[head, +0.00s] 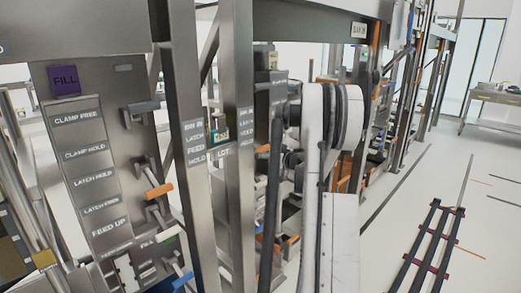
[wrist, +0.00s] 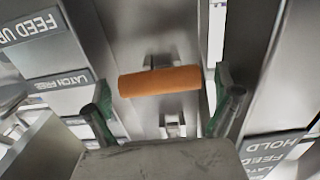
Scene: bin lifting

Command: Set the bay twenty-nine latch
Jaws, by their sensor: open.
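In the wrist view an orange bar handle (wrist: 160,82) lies across the space between the two fingers of my gripper (wrist: 160,97). The fingers are spread wide, with gaps at both ends of the handle. The handle sits on a grey metal bracket; I cannot tell its exact depth from the fingers. Labels reading LATCH FREE (wrist: 62,80) and FEED UP (wrist: 30,27) show upside down at its left. In the head view a panel (head: 98,85) carries LATCH HOLD and LATCH FREE labels beside an orange handle (head: 158,190). I cannot tell whether both views show the same handle.
In the head view a grey handle (head: 145,107) sits above the orange one, and a blue one (head: 182,282) below. Upright steel posts (head: 188,90) stand between the panel and my white arm (head: 335,200). Open floor (head: 400,215) lies to the right, with dark rails (head: 430,245).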

